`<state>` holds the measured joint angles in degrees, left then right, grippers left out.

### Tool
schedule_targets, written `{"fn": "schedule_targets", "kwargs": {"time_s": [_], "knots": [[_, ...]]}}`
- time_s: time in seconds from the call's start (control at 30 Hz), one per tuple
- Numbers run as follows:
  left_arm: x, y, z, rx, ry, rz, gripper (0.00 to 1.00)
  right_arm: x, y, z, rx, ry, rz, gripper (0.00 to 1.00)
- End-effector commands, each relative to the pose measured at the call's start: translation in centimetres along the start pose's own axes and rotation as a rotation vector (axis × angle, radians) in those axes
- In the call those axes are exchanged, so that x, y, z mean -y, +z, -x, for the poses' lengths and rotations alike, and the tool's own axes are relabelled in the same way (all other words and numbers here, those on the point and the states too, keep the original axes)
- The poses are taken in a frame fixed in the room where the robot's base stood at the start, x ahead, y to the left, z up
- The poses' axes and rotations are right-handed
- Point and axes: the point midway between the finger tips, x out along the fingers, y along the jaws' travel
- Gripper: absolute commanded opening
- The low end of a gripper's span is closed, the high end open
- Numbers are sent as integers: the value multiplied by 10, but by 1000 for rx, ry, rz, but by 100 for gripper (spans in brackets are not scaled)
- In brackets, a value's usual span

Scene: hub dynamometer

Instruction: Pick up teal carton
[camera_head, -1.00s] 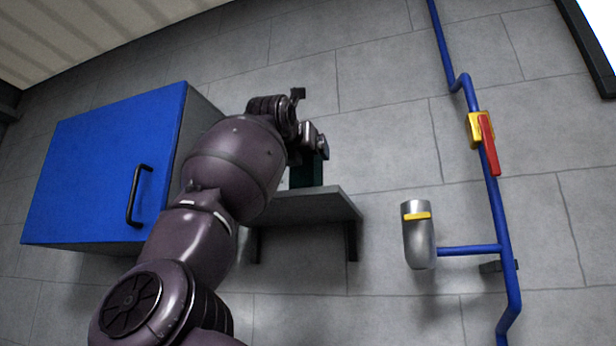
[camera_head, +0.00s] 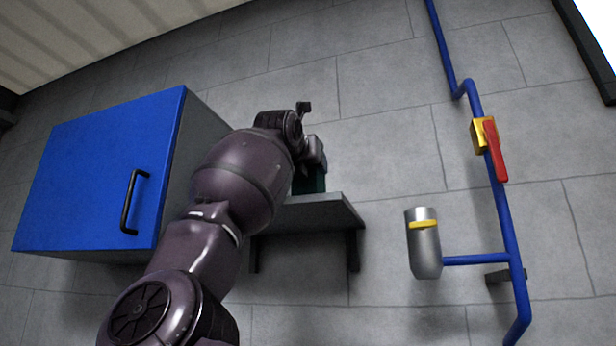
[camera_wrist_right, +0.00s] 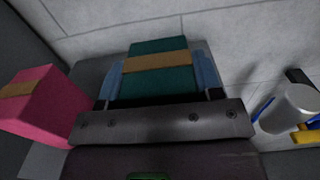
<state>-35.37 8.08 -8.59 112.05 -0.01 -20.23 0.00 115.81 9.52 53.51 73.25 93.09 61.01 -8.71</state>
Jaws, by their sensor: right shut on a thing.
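The teal carton (camera_wrist_right: 158,86) with a tan band sits between the two fingers of my right gripper (camera_wrist_right: 164,76) in the right wrist view. The fingers touch its two sides, and the gripper is shut on it. In the head view the carton (camera_head: 312,181) shows only as a dark teal patch at the grey shelf (camera_head: 322,212), mostly hidden behind my right gripper (camera_head: 316,160). I cannot tell whether the carton still rests on the shelf. My left gripper is not in view.
A pink carton (camera_wrist_right: 36,103) with a tan band stands left of the teal one in the right wrist view. A blue cabinet (camera_head: 95,175) hangs left of the shelf. A metal cup-shaped fitting (camera_head: 424,245) and a blue pipe (camera_head: 497,205) with a red lever are to the right.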

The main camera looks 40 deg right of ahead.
Motion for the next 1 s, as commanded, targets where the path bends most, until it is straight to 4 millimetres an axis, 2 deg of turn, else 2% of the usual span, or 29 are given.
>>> {"fn": "schedule_targets", "kwargs": {"time_s": [0.23, 0.7, 1.0], "knots": [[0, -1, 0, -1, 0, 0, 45, 0, 14, 0, -1, 0, 1, 32], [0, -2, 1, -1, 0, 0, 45, 1, 79, 0, -1, 0, 1, 32], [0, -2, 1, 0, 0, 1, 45, 0, 98, 0, 0, 0, 0, 32]]}}
